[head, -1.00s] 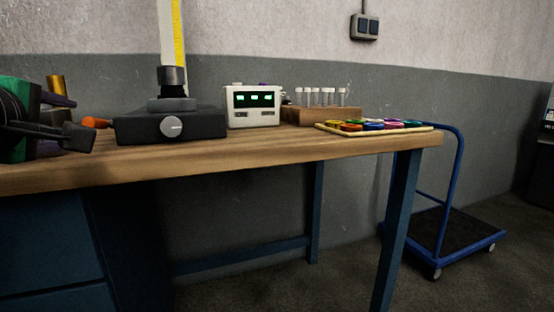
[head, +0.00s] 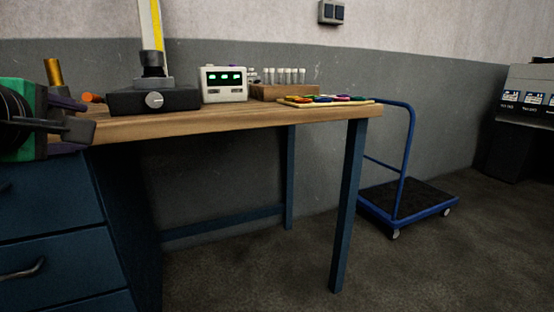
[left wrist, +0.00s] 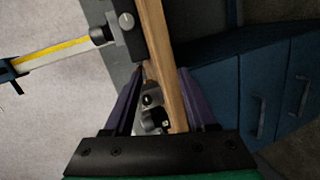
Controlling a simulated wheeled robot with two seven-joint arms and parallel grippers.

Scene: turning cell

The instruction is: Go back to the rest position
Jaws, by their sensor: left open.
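My left gripper (head: 72,118) shows at the left edge of the head view, green and black with dark fingers, in front of the workbench's left end. In the left wrist view its two purple fingers (left wrist: 160,78) stand apart with nothing held between them. Past the fingers lie the wooden bench edge and a small silver and black item (left wrist: 152,105), which I cannot identify. My right gripper is in neither view.
The wooden workbench (head: 230,122) carries a black-based stand (head: 155,101), a white display box (head: 224,86), a tube rack (head: 285,92) and a tray of coloured pieces (head: 300,103). Blue drawers (head: 50,240) are below. A blue cart (head: 408,205) stands right; floor in front is clear.

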